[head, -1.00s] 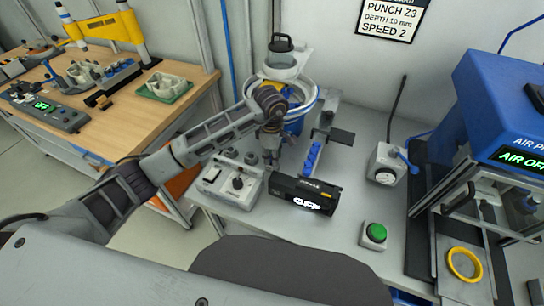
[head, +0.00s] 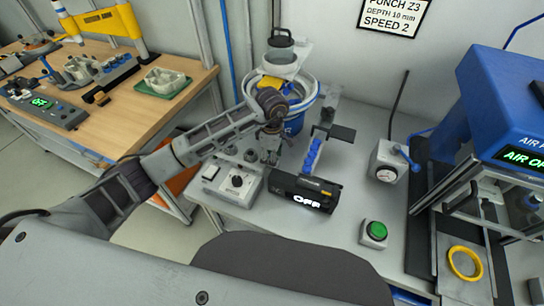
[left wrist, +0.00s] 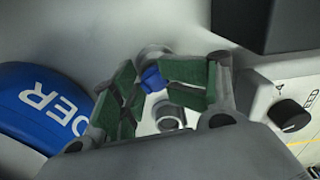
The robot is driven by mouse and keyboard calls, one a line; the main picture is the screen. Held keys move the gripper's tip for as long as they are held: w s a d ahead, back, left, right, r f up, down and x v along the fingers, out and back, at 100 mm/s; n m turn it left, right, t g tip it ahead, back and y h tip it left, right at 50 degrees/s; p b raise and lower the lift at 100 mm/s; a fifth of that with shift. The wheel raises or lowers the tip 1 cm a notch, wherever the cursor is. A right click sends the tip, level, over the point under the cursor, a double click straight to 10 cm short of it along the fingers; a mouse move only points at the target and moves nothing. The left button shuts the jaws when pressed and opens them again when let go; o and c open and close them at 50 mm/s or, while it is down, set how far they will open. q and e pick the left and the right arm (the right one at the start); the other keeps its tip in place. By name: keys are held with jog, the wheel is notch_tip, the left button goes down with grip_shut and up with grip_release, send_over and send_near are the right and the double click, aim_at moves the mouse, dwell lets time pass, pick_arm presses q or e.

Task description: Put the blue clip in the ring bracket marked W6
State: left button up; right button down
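My left gripper (head: 268,158) is low over the bench, just behind the grey knob box. In the left wrist view its green-padded fingers (left wrist: 150,82) close on a small blue clip (left wrist: 152,78) at their tips. Pale round ring-like fittings show just beyond and below the clip, one of them a ring (left wrist: 172,116); the clip looks apart from it, but the depth is hard to tell. I cannot read a W6 mark on any of them. More blue clips (head: 313,156) stand in a row on a rail to the gripper's right. My right gripper is not in view.
The grey knob box (head: 233,184) and a black display reading OFF (head: 305,192) stand close to the gripper. A blue feeder bowl (head: 296,122) is behind it. A green button (head: 375,232), a gauge (head: 387,174) and a blue press (head: 505,95) are at right.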

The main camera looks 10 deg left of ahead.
pick_arm(q)
jog(key=shift+r, duration=0.2)
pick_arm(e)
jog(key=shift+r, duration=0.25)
pick_arm(q)
jog(key=shift+r+p, duration=0.3)
jog(key=shift+p, duration=0.2)
jog(key=shift+w+r, duration=0.1)
jog(key=shift+r, duration=0.2)
notch_tip(320, 180, up, 12)
jog(key=b, duration=0.1)
jog(key=shift+f, duration=0.25)
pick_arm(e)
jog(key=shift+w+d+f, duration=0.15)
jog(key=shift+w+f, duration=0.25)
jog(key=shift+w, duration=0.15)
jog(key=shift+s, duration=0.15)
